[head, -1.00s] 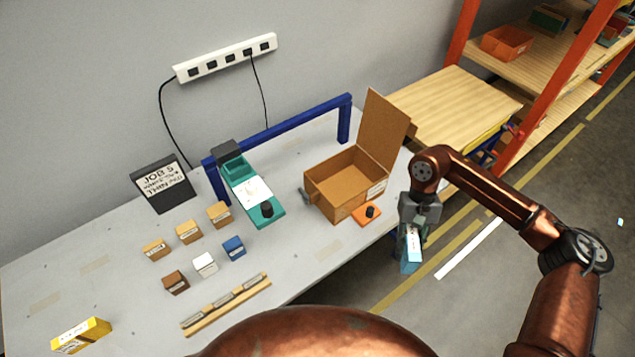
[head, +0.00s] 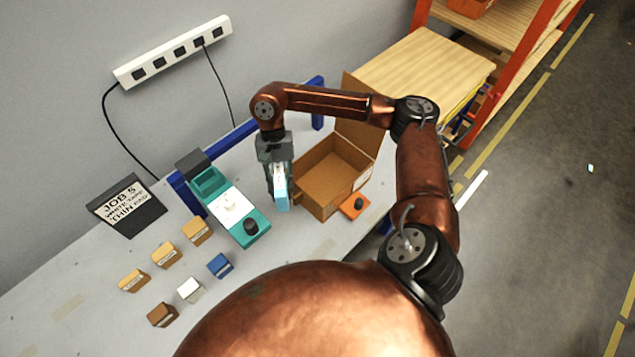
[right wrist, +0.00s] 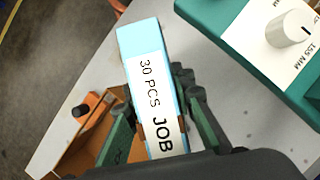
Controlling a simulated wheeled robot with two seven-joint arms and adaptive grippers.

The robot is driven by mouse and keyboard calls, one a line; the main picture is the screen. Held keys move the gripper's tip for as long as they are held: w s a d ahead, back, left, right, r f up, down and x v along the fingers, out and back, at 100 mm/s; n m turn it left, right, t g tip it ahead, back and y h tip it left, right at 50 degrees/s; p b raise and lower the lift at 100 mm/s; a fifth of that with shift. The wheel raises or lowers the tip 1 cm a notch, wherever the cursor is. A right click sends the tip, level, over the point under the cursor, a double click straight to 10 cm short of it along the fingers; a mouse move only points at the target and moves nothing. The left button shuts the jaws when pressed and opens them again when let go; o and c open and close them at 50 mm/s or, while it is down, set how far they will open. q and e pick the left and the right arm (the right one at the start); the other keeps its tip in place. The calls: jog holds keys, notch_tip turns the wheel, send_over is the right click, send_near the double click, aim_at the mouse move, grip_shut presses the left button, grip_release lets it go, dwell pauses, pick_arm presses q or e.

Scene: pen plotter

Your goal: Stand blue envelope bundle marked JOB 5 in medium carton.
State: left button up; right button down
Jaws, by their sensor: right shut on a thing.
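My right gripper (head: 278,172) is shut on the light blue envelope bundle (head: 281,193), which hangs down from it over the table, just left of the open carton. In the right wrist view the blue bundle (right wrist: 141,50) sits between the fingers, and its white label reads "30 PCS JOB"; the number is hidden. The medium carton (head: 322,205) stands open and looks empty, its tall flap raised at the back, partly behind my arm. A corner of the carton (right wrist: 70,155) shows beside the gripper in the right wrist view. My left gripper is not in view.
A teal plotter device (head: 257,236) with a black knob stands just left of the bundle. An orange block with a black knob (head: 354,205) sits at the carton's front. Several small boxes, a JOB 5 sign (head: 127,207) and a blue rail (head: 318,120) are also on the table.

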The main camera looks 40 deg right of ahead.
jog(key=w+d+f+m+t+y+b, duration=0.1)
jog(key=w+d+f+m+t+y, duration=0.2)
jog(key=m, duration=0.7)
jog(key=n+t+h+b, duration=0.1)
jog(key=n+h+b, duration=0.6)
jog(key=n, duration=2.9)
send_over(320, 177)
jog(key=a+p, duration=0.2)
jog(key=p, duration=0.1)
jog(key=h, duration=0.3)
jog(key=f, duration=1.8)
jog(key=shift+d, duration=0.2)
jog(key=c, duration=1.7)
grip_release()
jog(key=shift+s, duration=0.1)
jog(key=shift+o, duration=0.2)
jog(key=shift+r, duration=0.1)
